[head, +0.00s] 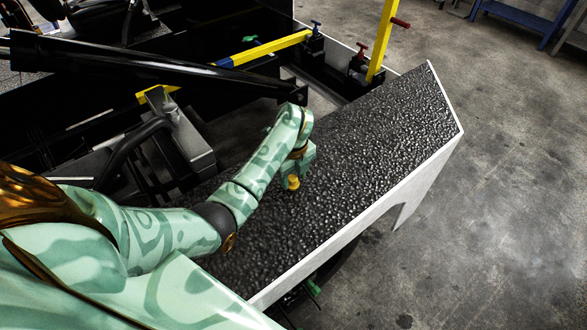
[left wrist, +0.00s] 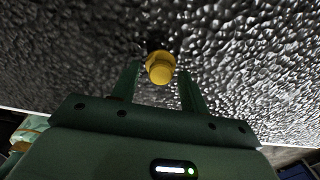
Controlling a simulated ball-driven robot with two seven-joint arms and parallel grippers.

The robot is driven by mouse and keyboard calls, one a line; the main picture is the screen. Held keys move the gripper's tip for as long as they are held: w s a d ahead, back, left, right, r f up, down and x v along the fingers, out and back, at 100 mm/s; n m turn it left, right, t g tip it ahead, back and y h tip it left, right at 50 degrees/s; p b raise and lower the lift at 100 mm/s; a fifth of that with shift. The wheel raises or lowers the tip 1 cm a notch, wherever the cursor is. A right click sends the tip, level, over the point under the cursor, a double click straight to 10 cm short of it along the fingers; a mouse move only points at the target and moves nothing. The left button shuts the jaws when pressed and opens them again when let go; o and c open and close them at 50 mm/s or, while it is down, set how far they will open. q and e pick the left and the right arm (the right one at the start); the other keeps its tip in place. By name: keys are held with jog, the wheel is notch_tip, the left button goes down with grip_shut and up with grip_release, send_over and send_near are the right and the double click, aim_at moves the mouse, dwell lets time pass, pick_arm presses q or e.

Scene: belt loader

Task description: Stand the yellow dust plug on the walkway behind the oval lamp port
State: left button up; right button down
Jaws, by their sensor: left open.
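The yellow dust plug (head: 293,183) stands on the black, pebbled walkway (head: 370,135), just below my left gripper (head: 297,175). In the left wrist view the plug (left wrist: 160,68) shows between the tips of the two open fingers, with a gap on each side. Its round end faces the camera, and its foot is hard to see in the dark shadow there. My left gripper is open and points down at the walkway. I cannot make out an oval lamp port in either view. My right gripper is not in view.
A white side panel (head: 420,180) edges the walkway on the right. A black beam (head: 160,65) and a yellow bar (head: 270,48) lie beyond my left arm. A yellow post (head: 382,40) with red knobs stands at the far end. Most of the walkway is bare.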

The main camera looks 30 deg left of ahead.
aim_at(293, 178)
pick_arm(q)
notch_tip(293, 178, up, 12)
jog(key=p, duration=0.4)
jog(key=shift+p, duration=0.3)
